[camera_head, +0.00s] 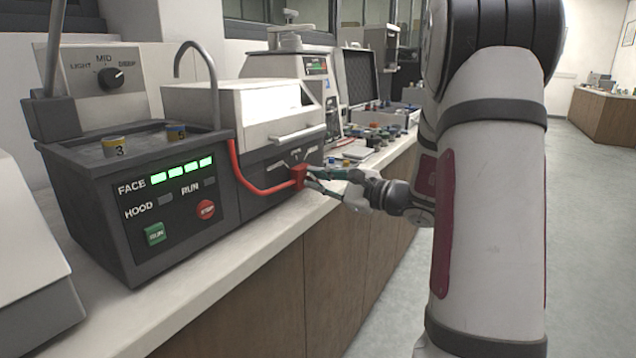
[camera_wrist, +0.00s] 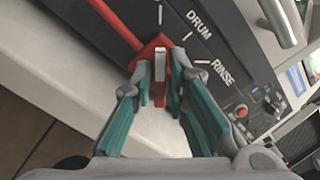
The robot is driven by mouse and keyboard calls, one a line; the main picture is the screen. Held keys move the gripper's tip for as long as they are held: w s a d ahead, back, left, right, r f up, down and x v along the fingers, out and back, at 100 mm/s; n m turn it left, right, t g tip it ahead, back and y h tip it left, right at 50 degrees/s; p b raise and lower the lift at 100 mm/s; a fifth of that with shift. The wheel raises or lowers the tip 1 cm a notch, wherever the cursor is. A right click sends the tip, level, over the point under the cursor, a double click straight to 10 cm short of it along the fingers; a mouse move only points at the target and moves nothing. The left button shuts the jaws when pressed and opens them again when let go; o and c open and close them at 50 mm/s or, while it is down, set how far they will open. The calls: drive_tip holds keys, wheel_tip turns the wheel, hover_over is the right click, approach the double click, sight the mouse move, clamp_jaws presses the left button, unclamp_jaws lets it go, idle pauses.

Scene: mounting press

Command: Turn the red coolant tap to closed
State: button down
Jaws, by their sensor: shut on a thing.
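The red coolant tap (camera_head: 299,176) is a small block on the lower front of the grey machine with the white lid. In the wrist view the tap (camera_wrist: 158,52) has a white stripe and sits beside the printed words DRUM and RINSE, with white tick marks near it. A red pipe (camera_head: 248,181) runs from it up and to the left. My gripper (camera_head: 307,178) reaches the tap from the right. Its green-padded fingers (camera_wrist: 162,90) are shut on the tap, one on each side. The fingers partly hide the tap, and I cannot tell its exact setting.
A dark control unit (camera_head: 165,205) with FACE lights, a green RUN button (camera_head: 155,233) and a red STOP button (camera_head: 205,209) stands at left. The white counter edge (camera_head: 240,258) runs below. Several small items stand farther along the counter. The floor at right is clear.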

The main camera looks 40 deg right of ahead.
drive_tip(key=c, duration=1.7)
unclamp_jaws()
drive_tip(key=shift+o, duration=0.2)
drive_tip(key=v, duration=1.2)
